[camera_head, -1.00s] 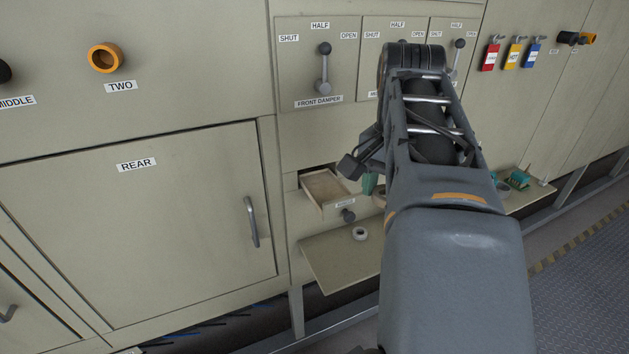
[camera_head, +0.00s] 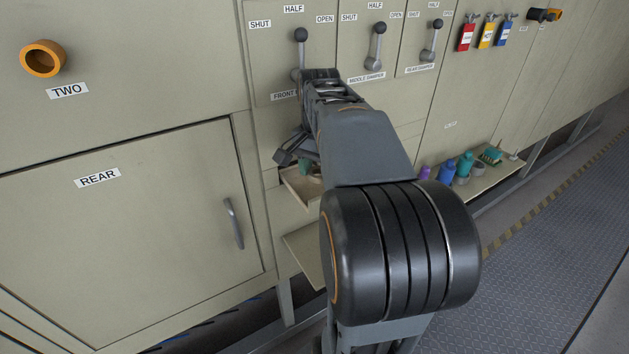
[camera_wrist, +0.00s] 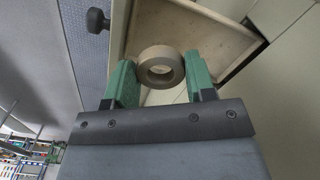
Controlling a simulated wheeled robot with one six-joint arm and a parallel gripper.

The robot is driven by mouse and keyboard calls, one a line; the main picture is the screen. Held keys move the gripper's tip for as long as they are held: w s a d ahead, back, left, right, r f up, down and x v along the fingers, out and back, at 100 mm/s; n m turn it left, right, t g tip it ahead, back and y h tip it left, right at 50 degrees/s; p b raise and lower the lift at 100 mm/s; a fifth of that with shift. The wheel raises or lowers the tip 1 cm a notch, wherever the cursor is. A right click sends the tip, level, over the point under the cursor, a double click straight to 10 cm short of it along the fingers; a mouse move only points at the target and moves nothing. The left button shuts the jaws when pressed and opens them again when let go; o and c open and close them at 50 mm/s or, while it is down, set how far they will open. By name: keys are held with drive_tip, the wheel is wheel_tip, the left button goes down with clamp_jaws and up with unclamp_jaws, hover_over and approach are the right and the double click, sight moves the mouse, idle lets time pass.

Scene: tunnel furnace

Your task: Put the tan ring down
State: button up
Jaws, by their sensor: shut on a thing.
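The tan ring (camera_wrist: 146,68) shows in the wrist view, held between the green fingertips of my gripper (camera_wrist: 160,80). My gripper is shut on the ring, one finger on each side of it. An open drawer (camera_wrist: 150,17) lies behind the ring in this view; how far the ring is from it I cannot tell. In the head view the open drawer (camera_head: 291,184) is partly hidden by my arm, with a green finger of my gripper (camera_head: 305,167) just above it. The ring is hidden there.
A shelf (camera_head: 299,243) sticks out below the drawer, mostly covered by my arm. Several coloured bottles, one of them blue (camera_head: 446,172), stand on a ledge at the right. Damper levers (camera_head: 378,40) line the panel above. A dark knob (camera_wrist: 97,20) shows beside the drawer.

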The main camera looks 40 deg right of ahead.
sight(315, 191)
drive_tip(key=shift+w+d+f, duration=0.1)
drive_tip(key=shift+w+f, duration=0.4)
drive_tip(key=shift+f, duration=0.2)
drive_tip(key=shift+w+f, duration=0.2)
drive_tip(key=shift+f, duration=1.55)
drive_tip(key=shift+f, duration=0.2)
drive_tip(key=o, duration=0.6)
drive_tip(key=shift+o, duration=0.2)
wheel_tip(315, 191, up, 8)
